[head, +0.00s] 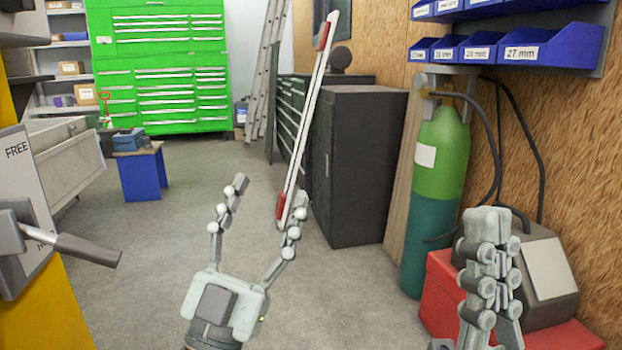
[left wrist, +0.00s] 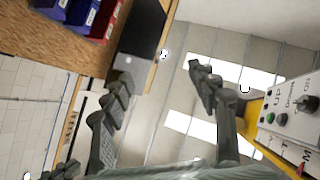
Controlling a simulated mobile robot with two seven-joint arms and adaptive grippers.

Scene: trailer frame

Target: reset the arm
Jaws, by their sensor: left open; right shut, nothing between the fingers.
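My left gripper (head: 268,192) is raised in the lower middle of the head view. Its two fingers are spread wide with nothing between them. In the left wrist view the same gripper (left wrist: 158,75) shows its open fingers against the ceiling. My right gripper (head: 488,222) is at the lower right of the head view, pointing up, with its fingers together and empty. It appears in front of a grey machine and a red box. Neither gripper visibly touches anything.
A panel marked FREE with a dark lever (head: 75,248) stands at the left edge. A long white bar with red ends (head: 308,115) appears behind my left gripper. A black cabinet (head: 358,165) and green cylinder (head: 437,165) stand rightward. The central floor is clear.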

